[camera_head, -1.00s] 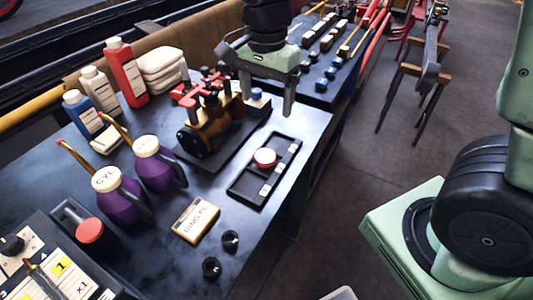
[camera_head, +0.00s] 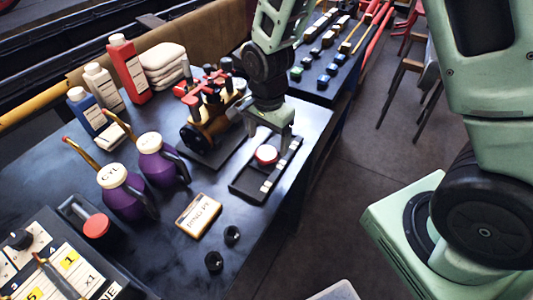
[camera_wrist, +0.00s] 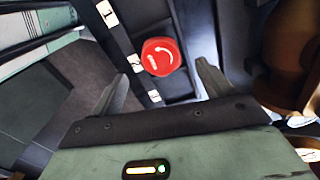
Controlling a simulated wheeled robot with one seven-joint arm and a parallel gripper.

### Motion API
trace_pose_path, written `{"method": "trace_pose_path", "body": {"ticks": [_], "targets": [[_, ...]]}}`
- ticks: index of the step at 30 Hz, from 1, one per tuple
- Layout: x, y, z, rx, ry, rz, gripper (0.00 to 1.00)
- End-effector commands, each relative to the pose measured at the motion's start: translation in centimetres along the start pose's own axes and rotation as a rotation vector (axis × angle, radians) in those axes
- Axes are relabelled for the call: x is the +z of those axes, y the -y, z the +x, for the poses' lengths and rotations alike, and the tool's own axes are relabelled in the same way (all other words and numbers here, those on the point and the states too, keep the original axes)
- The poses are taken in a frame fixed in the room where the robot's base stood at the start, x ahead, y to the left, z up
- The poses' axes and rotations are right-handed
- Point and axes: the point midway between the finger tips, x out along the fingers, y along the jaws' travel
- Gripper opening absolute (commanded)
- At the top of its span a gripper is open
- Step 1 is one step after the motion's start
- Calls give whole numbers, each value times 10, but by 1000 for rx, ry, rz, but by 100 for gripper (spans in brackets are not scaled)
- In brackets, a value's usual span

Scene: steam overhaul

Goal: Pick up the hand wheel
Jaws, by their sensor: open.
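The red hand wheel (camera_head: 266,154), a round knob with a pale side, sits in the black compartment tray (camera_head: 236,185) on the dark bench. In the wrist view the hand wheel (camera_wrist: 161,57) shows its red top with a white curved arrow. My gripper (camera_head: 269,140) is above the tray's far part, close to the hand wheel. In the wrist view my gripper (camera_wrist: 162,75) is open, with one finger on either side of the hand wheel's line and nothing between them. I cannot tell the exact height gap.
A brass valve assembly (camera_head: 205,128) with red handles stands close left of my gripper. Purple oil cans (camera_head: 122,196), a labelled ring box (camera_head: 199,215) and two black knobs (camera_head: 232,235) stand nearer. The bench's right edge is close to the tray; open floor lies beyond.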

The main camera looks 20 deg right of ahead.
Motion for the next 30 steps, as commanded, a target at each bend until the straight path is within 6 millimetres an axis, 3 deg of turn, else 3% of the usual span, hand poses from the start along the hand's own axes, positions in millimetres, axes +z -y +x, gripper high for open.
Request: {"method": "trace_pose_path", "body": {"ticks": [9, 18, 19, 25, 30], "targets": [[0, 1, 38, 3, 0, -1, 79], [0, 2, 43, 0, 0, 0, 79], [0, 1, 43, 0, 0, 0, 76], [0, 1, 43, 0, -1, 0, 22], [0, 2, 43, -1, -1, 0, 22]]}}
